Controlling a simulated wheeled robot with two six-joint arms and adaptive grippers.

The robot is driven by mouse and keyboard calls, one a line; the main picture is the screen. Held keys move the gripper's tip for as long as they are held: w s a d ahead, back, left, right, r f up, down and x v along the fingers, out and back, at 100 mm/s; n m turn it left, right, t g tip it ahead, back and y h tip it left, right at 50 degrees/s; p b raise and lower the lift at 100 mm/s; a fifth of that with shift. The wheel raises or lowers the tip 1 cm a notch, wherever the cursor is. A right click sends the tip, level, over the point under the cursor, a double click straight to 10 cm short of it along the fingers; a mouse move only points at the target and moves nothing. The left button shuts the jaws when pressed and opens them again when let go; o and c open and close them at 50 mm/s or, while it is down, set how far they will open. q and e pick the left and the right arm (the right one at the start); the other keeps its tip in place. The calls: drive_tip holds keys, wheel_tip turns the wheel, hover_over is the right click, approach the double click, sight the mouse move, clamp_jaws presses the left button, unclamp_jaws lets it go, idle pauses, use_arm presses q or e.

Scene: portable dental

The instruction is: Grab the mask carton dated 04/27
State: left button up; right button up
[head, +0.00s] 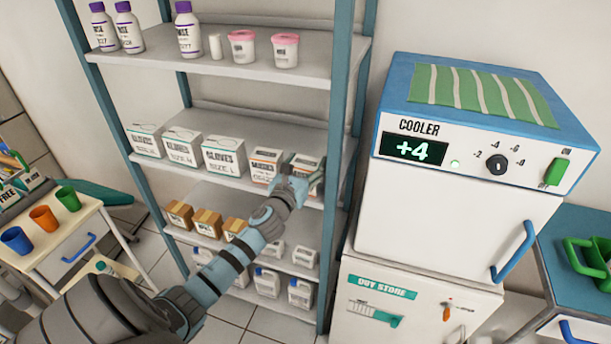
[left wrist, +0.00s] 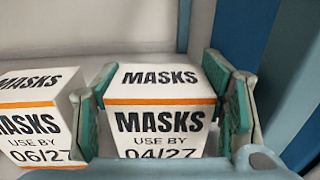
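The mask carton dated 04/27 (left wrist: 160,118) is a white box with an orange stripe. It stands at the right end of the middle shelf, where it also shows in the head view (head: 308,162). My left gripper (left wrist: 166,108) has its teal-padded fingers on either side of this carton. The fingers are spread around it; a small gap seems to show at the right, and firm contact is not clear. In the head view my left gripper (head: 302,184) covers part of the carton. A second mask carton, dated 06/27 (left wrist: 38,118), stands just left of it. My right gripper is not in view.
Several glove cartons (head: 182,147) stand further left on the middle shelf (head: 265,130). A teal shelf post (head: 335,150) rises close to the right of the carton. Bottles and pink-lidded tubs (head: 285,50) stand above, with brown boxes (head: 208,222) below. The cooler (head: 450,210) stands right.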

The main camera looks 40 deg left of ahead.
use_arm(q)
drive_tip(key=c, duration=0.3)
